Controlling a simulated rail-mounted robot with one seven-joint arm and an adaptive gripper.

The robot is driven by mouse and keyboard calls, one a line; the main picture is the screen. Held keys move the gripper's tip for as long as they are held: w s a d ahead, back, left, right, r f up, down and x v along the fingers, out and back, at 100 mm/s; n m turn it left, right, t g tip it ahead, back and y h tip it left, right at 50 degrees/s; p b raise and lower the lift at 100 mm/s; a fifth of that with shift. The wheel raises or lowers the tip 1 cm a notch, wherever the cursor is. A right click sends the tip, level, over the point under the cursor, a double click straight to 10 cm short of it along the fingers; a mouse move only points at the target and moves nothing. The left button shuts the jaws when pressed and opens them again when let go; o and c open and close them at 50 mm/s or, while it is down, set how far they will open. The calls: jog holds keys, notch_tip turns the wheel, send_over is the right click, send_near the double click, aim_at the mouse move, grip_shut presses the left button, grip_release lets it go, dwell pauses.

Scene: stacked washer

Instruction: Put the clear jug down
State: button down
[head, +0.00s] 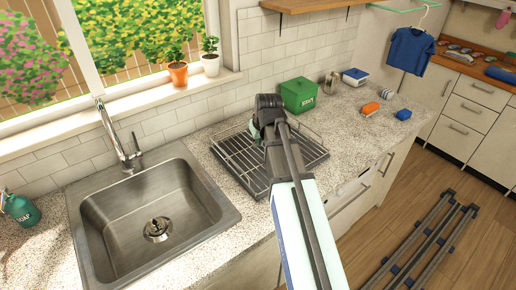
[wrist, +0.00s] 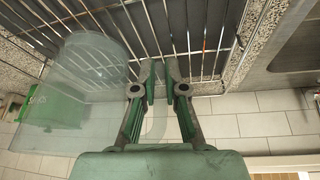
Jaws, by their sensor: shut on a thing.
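My gripper (wrist: 162,82) is shut on the clear jug (wrist: 95,62), seen in the wrist view. The fingers close at the jug's handle side, and its see-through body extends to the left. The jug's round base appears over the bars of the dark wire dish rack (wrist: 200,22); I cannot tell whether it touches them. In the head view the rack (head: 308,158) sits on the counter right of the sink. My gripper (head: 268,108) is above it there, and my arm hides most of that spot; the jug cannot be made out.
The steel sink (head: 155,225) lies left of the rack.

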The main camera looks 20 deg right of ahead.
jog(key=shift+f+p, duration=0.45)
jog(key=shift+f, duration=1.6)
jog(key=shift+f, duration=0.1)
jog(key=c, duration=1.2)
grip_release()
jog(key=b+v, duration=0.2)
jog(key=v, duration=1)
jog(key=shift+a+b, duration=0.1)
jog(key=shift+b, duration=0.2)
